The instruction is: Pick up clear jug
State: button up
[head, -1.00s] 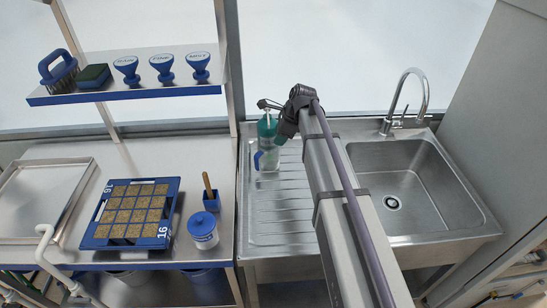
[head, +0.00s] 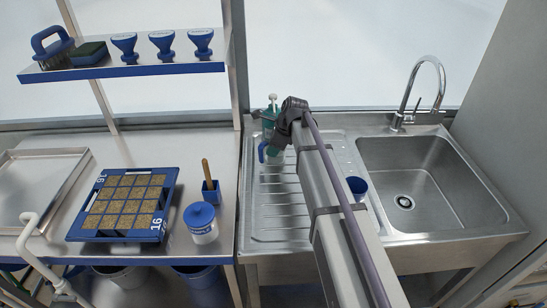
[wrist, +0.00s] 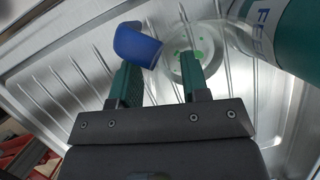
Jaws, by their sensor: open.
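The clear jug stands on the ribbed drainboard. In the wrist view its see-through body (wrist: 187,62) with green marks is ahead of the right finger, and its blue handle (wrist: 138,44) is just ahead of the left fingertip and the gap. In the head view the blue handle (head: 262,152) shows left of my arm; the body is partly hidden behind my gripper. My gripper (wrist: 157,62) is open and empty, its two green fingers pointing toward the jug. I cannot tell whether a finger touches the handle.
A teal bottle (head: 268,122) stands close behind the jug; it also shows at the right of the wrist view (wrist: 298,40). A blue cup (head: 357,188) is right of my arm by the sink basin (head: 404,172). The front drainboard (head: 280,215) is clear.

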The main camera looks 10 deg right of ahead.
grip_shut()
dwell(0.3)
jog(key=shift+p, duration=0.35)
